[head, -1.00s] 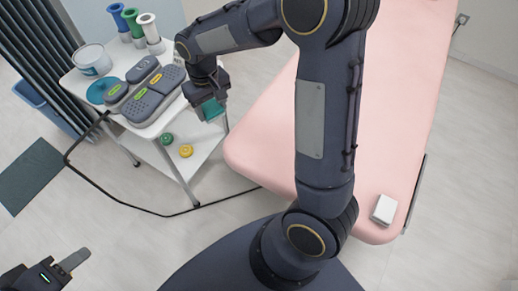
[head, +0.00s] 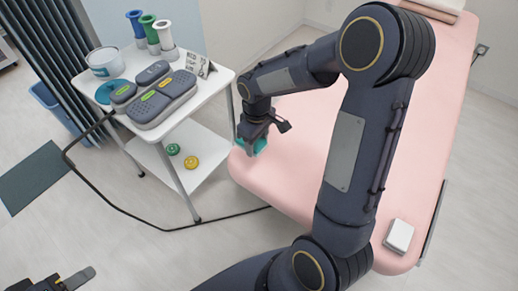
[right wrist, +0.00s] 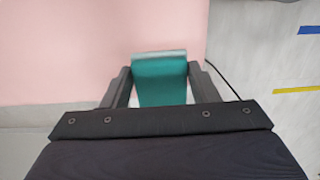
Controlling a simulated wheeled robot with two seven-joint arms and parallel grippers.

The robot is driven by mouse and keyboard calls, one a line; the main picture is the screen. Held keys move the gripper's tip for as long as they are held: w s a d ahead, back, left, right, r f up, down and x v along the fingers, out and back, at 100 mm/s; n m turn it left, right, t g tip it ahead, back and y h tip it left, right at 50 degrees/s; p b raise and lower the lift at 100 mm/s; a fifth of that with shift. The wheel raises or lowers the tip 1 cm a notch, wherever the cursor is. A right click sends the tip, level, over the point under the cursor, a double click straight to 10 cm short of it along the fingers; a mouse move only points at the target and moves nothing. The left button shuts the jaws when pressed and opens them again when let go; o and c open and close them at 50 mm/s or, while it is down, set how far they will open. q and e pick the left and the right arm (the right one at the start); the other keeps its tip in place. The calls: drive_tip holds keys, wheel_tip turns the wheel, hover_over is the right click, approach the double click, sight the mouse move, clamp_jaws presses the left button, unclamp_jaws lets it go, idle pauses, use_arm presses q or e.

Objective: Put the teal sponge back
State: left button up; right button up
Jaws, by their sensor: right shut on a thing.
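The teal sponge (head: 257,147) is in the jaws of my right gripper (head: 256,138), over the near left corner of the pink treatment bed (head: 290,147). In the right wrist view the sponge (right wrist: 160,84) sits between the two dark fingers, with a paler strip along its far edge. The pink bed (right wrist: 70,50) lies beyond it; I cannot tell how high above it the sponge is. My left gripper (head: 60,283) is partly in view at the bottom left, away from the sponge, and its opening does not show clearly.
A white trolley (head: 205,100) carries a grey device (head: 162,100), a tub (head: 104,62), a teal disc (head: 112,91) and coloured cups (head: 150,33). Green and yellow rolls (head: 191,162) lie on its lower shelf. A white block (head: 399,235) lies on the bed. A black cable crosses the floor.

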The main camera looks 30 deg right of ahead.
sight(259, 142)
drive_tip(key=f, duration=0.1)
drive_tip(key=w+d+f, duration=0.1)
drive_tip(key=shift+w+d+f, duration=0.2)
drive_tip(key=shift+d+f, duration=0.05)
drive_tip(key=shift+f, duration=0.05)
wheel_tip(259, 142, down, 3)
drive_tip(key=shift+w+f+b, duration=0.1)
drive_tip(key=shift+b, duration=0.45)
drive_tip(key=shift+f, duration=0.15)
drive_tip(key=o, duration=1)
